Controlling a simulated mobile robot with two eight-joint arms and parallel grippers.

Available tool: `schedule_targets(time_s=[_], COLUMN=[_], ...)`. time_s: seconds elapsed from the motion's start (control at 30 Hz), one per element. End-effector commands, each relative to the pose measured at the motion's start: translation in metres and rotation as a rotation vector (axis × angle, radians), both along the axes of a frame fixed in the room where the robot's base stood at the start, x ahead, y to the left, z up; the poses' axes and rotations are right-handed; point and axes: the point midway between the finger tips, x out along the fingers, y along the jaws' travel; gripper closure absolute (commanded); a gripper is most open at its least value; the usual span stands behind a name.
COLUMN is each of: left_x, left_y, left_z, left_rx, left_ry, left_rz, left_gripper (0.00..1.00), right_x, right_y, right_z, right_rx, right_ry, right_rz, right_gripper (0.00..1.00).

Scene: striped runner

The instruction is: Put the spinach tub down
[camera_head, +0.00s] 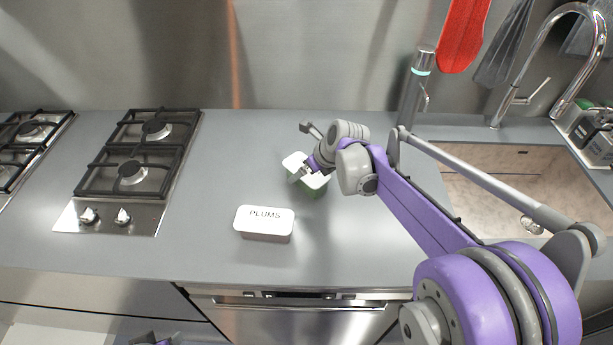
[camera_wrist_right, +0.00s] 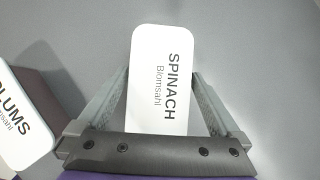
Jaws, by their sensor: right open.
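The spinach tub has a white lid lettered SPINACH and a green body. In the head view the tub (camera_head: 318,183) appears to stand upright on the grey counter, behind and right of the plums tub. My right gripper (camera_head: 306,168) is over it and hides part of the lid. In the right wrist view the spinach lid (camera_wrist_right: 161,75) lies between the two fingers of my right gripper (camera_wrist_right: 160,82). The fingers are spread, one on each side; whether either touches the tub is unclear.
The plums tub (camera_head: 264,222), white-lidded, stands close by; it also shows in the right wrist view (camera_wrist_right: 20,125). A gas hob (camera_head: 130,170) is at left. A sink (camera_head: 530,185) with a tap is at right. Counter (camera_head: 215,180) between hob and tubs is clear.

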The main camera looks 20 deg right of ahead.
Motion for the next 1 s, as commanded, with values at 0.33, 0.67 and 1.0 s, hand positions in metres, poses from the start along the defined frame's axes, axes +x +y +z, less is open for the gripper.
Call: schedule_targets(time_s=[0.33, 0.67, 1.0], left_x=[0.000, 0.000, 0.001], left_y=[0.000, 0.000, 0.000], left_z=[0.000, 0.000, 0.002], left_rx=[0.000, 0.000, 0.000], left_ry=[0.000, 0.000, -0.001], left_rz=[0.000, 0.000, 0.000], left_gripper=[0.50, 0.50, 0.50], right_x=[0.000, 0.000, 0.000], right_y=[0.000, 0.000, 0.000], right_z=[0.000, 0.000, 0.022], right_rx=[0.000, 0.000, 0.000], right_ry=[0.000, 0.000, -0.001], right_rz=[0.000, 0.000, 0.000], right_gripper=[0.43, 0.88, 0.88])
